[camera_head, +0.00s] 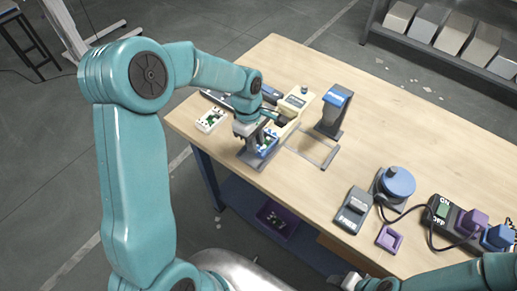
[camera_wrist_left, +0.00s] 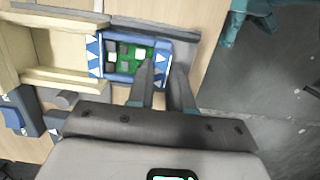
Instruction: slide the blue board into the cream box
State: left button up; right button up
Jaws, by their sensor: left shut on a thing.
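The blue board (camera_head: 268,146) has a green middle with grey and white blocks and blue ends marked with white triangles. In the left wrist view the board (camera_wrist_left: 125,57) lies level with the open end of the cream box (camera_wrist_left: 50,78), its left end right at the opening; I cannot tell whether it has entered. The cream box (camera_head: 292,104) also shows in the head view, just beyond the board. My left gripper (camera_head: 259,137) is shut on the board's near end, and its fingers (camera_wrist_left: 164,75) partly cover that end. My right gripper (camera_head: 366,284) shows only partly at the bottom edge.
A grey base (camera_head: 250,158) lies under the board at the table edge. A small white tray (camera_head: 211,119) is left of it. A grey stand with a blue top (camera_head: 336,97) and a flat frame (camera_head: 313,148) are at the right. A blue round device (camera_head: 397,182) stands further right.

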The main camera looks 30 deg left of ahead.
aim_at(272, 133)
pick_arm(q)
jog(key=shift+w+d+p, duration=0.15)
jog(key=shift+w+p, duration=0.35)
jog(key=shift+w, duration=1.4)
jog(key=shift+w+d+p, duration=0.15)
jog(key=shift+w+p, duration=0.3)
jog(key=shift+w, duration=1.45)
jog(key=o, duration=0.7)
jog(key=shift+o, duration=0.2)
jog(key=shift+s, duration=0.1)
jog(key=shift+r, duration=0.1)
jog(key=shift+r+p, duration=1.85)
jog(key=shift+r, duration=1.1)
